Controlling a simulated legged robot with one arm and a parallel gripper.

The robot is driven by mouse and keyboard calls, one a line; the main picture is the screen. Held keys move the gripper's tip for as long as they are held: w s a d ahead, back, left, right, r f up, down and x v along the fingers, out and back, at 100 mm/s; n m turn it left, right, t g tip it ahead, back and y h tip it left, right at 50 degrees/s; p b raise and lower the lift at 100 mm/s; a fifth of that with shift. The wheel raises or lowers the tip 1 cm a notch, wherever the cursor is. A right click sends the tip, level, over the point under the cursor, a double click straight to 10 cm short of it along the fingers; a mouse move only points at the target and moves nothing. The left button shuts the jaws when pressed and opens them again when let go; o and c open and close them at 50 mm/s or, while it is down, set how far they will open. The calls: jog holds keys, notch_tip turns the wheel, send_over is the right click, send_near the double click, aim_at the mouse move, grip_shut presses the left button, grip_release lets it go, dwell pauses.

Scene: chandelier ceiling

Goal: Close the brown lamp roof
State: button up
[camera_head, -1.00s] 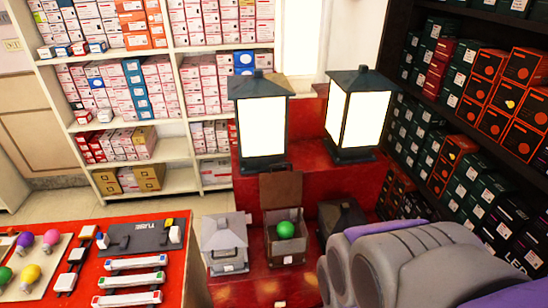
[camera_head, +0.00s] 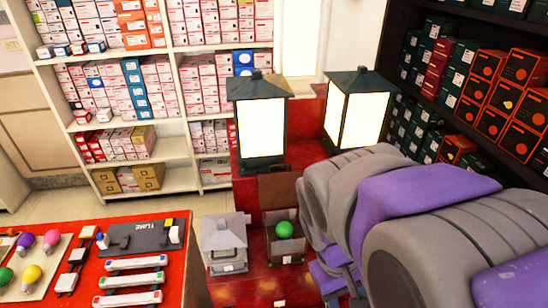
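The brown lamp (camera_head: 270,246) stands on the red stepped display, low in the middle of the view. Its roof (camera_head: 277,189) is swung open and stands upright at the back. A green ball (camera_head: 285,229) sits inside the lamp. My arm, grey and purple, fills the lower right and its edge comes up close to the right side of the brown lamp. Whether it touches the lamp cannot be told. I cannot make out my gripper's fingers; my own arm links block that area.
A grey lamp (camera_head: 225,240) with its roof down stands just left of the brown lamp. Two tall lit lanterns (camera_head: 261,125) (camera_head: 357,112) stand behind. A red table (camera_head: 190,262) with bulbs and fixtures is at the lower left. Shelves of boxes (camera_head: 197,103) line the back and right.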

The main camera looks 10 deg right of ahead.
jog(key=w+r+h, duration=0.1)
jog(key=w, duration=0.3)
jog(key=w+d+r+n+h+p, duration=0.1)
jog(key=w, duration=0.3)
jog(key=w+d+r+n+h, duration=0.1)
jog(key=w+r+h, duration=0.1)
jog(key=w, duration=0.3)
jog(key=shift+d, duration=0.2)
jog(key=c, duration=0.4)
jog(key=w+a+n+t+h+p, duration=0.25)
jog(key=w+a, duration=0.35)
jog(key=w, duration=0.5)
jog(key=w+a+n+t+h+p, duration=0.1)
jog(key=w+a+n+h, duration=0.3)
jog(key=w, duration=0.8)
jog(key=shift+c, duration=0.2)
jog(key=n+t+h+p, duration=0.1)
jog(key=t+h+p, duration=0.1)
jog(key=t, duration=0.1)
send_near(278, 166)
jog(key=shift+y, duration=0.25)
jog(key=x, duration=0.3)
jog(key=b+x, duration=0.1)
jog(key=x, duration=0.6)
jog(key=shift+s+r, duration=0.15)
jog(key=shift+r, duration=0.15)
jog(key=shift+c, duration=0.2)
grip_shut()
